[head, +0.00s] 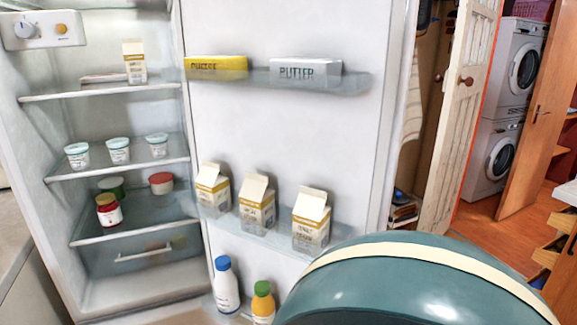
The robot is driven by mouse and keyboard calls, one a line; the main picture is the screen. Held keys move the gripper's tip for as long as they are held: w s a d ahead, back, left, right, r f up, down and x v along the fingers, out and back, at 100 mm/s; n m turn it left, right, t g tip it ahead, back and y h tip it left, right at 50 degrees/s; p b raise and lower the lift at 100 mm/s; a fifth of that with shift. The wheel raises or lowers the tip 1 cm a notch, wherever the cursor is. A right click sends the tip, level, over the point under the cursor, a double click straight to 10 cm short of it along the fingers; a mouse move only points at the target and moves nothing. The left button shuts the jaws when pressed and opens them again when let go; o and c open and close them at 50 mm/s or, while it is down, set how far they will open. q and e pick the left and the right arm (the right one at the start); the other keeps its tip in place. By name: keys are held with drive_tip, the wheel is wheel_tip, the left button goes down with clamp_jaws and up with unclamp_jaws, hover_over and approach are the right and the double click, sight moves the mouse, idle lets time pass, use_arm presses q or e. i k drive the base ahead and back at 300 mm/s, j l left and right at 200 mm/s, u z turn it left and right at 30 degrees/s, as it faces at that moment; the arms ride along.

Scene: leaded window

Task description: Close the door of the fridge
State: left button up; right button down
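The fridge (55,183) stands open at the left, its interior shelves facing me. Its door (290,130) is swung wide open to the right of the interior, with its inner side and door shelves toward me. The door shelves hold a yellow packet (216,66), a butter box (305,70), several cartons (311,218), a blue-capped bottle (226,285) and an orange-and-green-topped bottle (263,302). The door's outer side is hidden. Neither of my grippers shows in the head view.
A large teal rounded object with a cream band (420,285) fills the lower right foreground and hides the floor there. Behind it are a white panelled door (465,110), stacked washing machines (497,155) and a brown door (535,120). Wooden floor shows at the right.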

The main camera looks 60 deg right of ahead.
sight(343, 142)
drive_tip(key=k+l, duration=0.15)
drive_tip(key=l, duration=0.25)
drive_tip(key=k+l, duration=0.2)
drive_tip(key=l, duration=0.2)
drive_tip(key=k+l, duration=0.15)
drive_tip(key=l, duration=0.25)
drive_tip(key=k+l+u, duration=0.1)
drive_tip(key=l, duration=0.3)
drive_tip(key=k+l, duration=0.25)
drive_tip(key=l, duration=0.8)
drive_tip(key=k+l, duration=0.1)
drive_tip(key=l, duration=0.55)
drive_tip(key=u, duration=0.05)
